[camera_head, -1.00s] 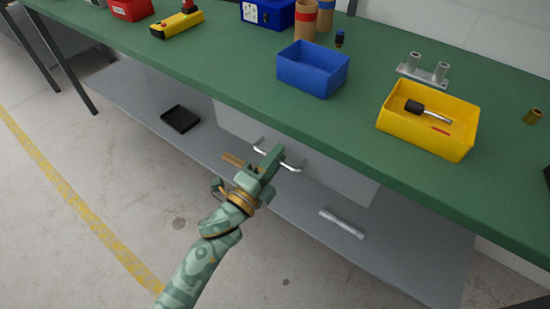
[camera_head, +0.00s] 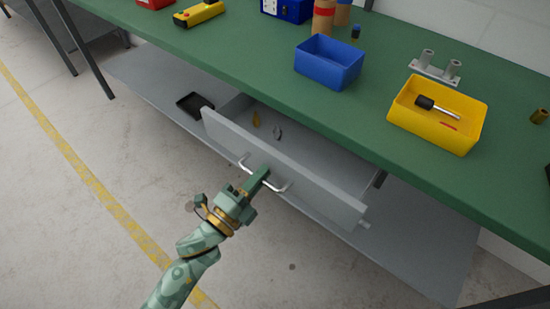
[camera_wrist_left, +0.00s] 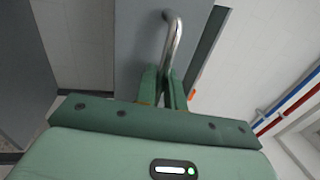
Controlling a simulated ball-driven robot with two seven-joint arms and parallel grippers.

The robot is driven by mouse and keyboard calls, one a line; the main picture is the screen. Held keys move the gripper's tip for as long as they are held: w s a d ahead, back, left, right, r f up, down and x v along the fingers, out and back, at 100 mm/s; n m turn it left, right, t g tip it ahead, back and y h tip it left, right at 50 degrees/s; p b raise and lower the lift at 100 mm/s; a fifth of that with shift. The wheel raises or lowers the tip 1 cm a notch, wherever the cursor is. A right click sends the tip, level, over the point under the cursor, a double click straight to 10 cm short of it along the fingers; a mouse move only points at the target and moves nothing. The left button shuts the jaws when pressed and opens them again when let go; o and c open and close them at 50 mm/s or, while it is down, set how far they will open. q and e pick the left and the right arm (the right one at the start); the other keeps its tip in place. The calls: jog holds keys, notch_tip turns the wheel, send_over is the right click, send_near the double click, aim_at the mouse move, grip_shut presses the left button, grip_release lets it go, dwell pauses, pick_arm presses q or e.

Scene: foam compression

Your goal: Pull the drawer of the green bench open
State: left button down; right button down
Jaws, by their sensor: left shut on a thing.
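The drawer (camera_head: 320,180) under the green bench (camera_head: 240,65) stands partly out, its light grey front clear of the bench edge and its inside showing. A small yellow item and a small metal item lie in it. My left gripper (camera_head: 262,174) is shut on the drawer's metal bar handle (camera_head: 280,188). In the left wrist view the two green fingers (camera_wrist_left: 165,88) are closed around the handle (camera_wrist_left: 174,40). My right gripper is not in view.
A blue bin (camera_head: 328,70) and a yellow bin (camera_head: 430,125) with a tool in it stand on the bench. A black tray (camera_head: 194,104) sits on the lower shelf (camera_head: 145,85). The floor in front of the drawer is clear.

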pick_arm(q)
jog(key=r+p+v, duration=0.2)
jog(key=r+v, duration=0.1)
jog(key=v, duration=1.4)
jog(key=shift+s+a, duration=0.45)
jog(key=shift+s, duration=0.1)
jog(key=c, duration=1.6)
grip_release()
jog(key=v, duration=1.6)
jog(key=shift+a+r+p, duration=0.1)
jog(key=shift+a+p, duration=0.05)
jog(key=shift+p, duration=0.2)
